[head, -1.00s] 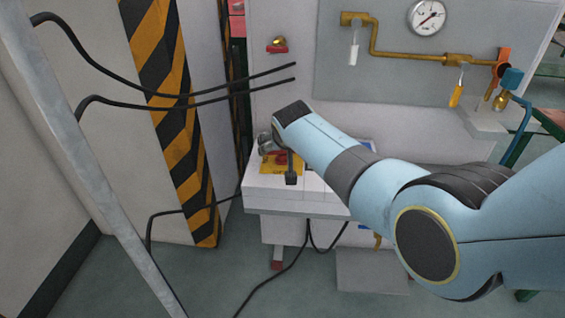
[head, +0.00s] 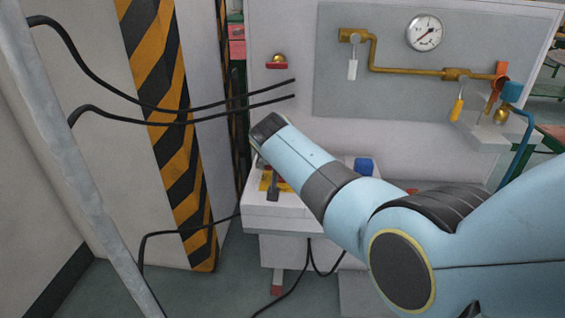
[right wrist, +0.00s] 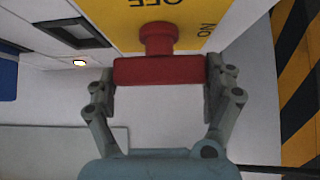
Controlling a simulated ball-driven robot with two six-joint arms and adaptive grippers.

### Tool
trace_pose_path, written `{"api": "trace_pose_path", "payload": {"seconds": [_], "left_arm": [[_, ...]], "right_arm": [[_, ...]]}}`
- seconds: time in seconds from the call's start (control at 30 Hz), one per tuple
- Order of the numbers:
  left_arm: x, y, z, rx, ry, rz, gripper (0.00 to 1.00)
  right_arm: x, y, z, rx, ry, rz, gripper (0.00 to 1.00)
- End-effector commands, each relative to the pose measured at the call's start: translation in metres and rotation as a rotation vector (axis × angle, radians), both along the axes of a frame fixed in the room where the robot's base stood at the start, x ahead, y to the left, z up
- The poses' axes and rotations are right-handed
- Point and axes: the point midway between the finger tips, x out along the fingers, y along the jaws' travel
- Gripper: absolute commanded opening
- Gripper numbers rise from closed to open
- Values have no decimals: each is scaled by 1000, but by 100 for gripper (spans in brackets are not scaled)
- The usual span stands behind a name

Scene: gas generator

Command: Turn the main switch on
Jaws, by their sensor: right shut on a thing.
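The main switch has a red handle (right wrist: 158,70) on a yellow plate (right wrist: 118,12) marked OFF and ON, in the right wrist view. The stem stands beside the word OFF; ON is to the right. My right gripper (right wrist: 160,88) is shut on the red handle, one finger at each end of its bar. In the head view a bit of the yellow plate (head: 265,181) shows on the white console (head: 262,212). My right arm hides most of the switch and the gripper there. My left gripper is not in view.
A dark lever (head: 273,188) stands on the console near the plate, and a blue part (head: 364,166) is at its back right. Black cables (head: 180,119) cross at left before a striped pillar (head: 165,150). A gauge (head: 424,33) and brass pipe (head: 410,70) are on the wall.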

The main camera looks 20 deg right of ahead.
Motion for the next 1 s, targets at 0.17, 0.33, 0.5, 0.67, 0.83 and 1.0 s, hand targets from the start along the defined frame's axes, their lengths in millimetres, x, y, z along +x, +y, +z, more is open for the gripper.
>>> {"api": "trace_pose_path", "payload": {"seconds": [0.17,0.33,0.5,0.67,0.83,1.0], "left_arm": [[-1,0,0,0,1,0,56],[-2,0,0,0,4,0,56],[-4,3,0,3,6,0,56],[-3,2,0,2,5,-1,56],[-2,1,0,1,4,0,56],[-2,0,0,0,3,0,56]], "right_arm": [[0,1,0,6,-2,-2,100],[0,1,0,4,-1,-1,100],[1,1,7,3,-4,-1,100],[1,1,34,6,-6,-2,100],[1,2,69,5,-5,-1,100],[0,1,92,6,-3,-2,100]]}}
